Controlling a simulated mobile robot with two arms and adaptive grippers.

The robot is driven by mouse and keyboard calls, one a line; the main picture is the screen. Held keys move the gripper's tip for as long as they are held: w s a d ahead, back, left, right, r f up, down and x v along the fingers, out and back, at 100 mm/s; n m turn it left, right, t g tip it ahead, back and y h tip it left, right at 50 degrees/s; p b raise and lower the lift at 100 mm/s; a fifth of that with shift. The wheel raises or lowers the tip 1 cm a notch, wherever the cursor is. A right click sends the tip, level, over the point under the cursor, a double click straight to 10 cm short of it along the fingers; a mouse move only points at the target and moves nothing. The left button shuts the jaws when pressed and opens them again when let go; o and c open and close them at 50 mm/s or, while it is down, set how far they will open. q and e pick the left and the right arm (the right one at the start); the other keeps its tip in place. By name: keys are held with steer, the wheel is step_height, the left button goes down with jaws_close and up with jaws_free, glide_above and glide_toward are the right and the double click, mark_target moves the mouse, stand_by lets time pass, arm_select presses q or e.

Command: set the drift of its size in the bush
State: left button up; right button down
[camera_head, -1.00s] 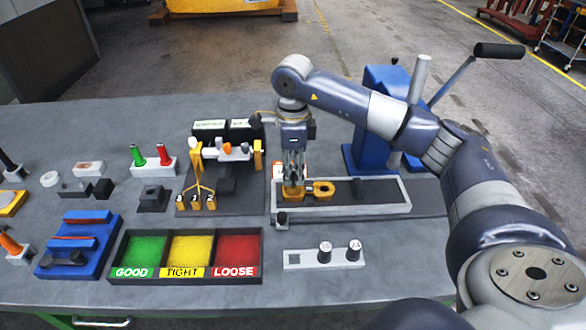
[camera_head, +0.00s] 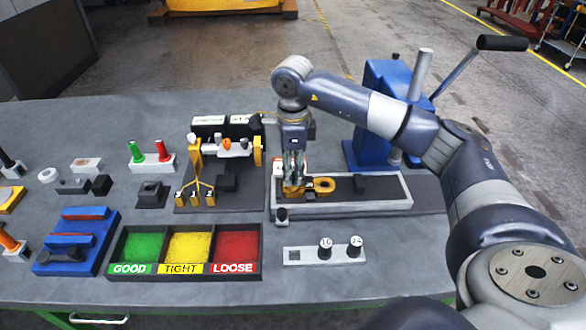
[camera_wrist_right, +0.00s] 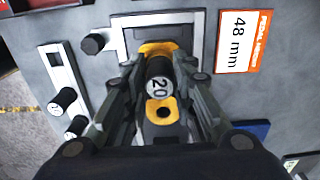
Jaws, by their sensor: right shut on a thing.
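My right gripper (camera_head: 293,180) points down over the left end of a yellow-orange link (camera_head: 322,185), which lies in a light-framed tray (camera_head: 404,191). In the right wrist view the gripper (camera_wrist_right: 161,90) is shut on a dark drift (camera_wrist_right: 160,72) with a pale top marked 20. The drift stands over one end of the link (camera_wrist_right: 160,132); the other end, with its open hole, shows beside it. The fingers and the drift hide the bush, so I cannot tell how deep the drift sits. My left gripper is out of view.
A pale rack (camera_head: 298,256) holds drifts marked 16 (camera_head: 325,248) and 24 (camera_head: 355,246); its left place is empty. A blue press (camera_head: 372,120) with a lever stands behind the tray. GOOD, TIGHT and LOOSE bins (camera_head: 186,276) lie front left. An orange-bordered card (camera_wrist_right: 242,40) reads 48 mm.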

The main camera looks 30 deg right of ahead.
steer(key=shift+f, duration=0.1)
steer(key=c, duration=1.2)
jaws_free()
steer(key=shift+c, duration=0.2)
step_height(320, 180, up, 12)
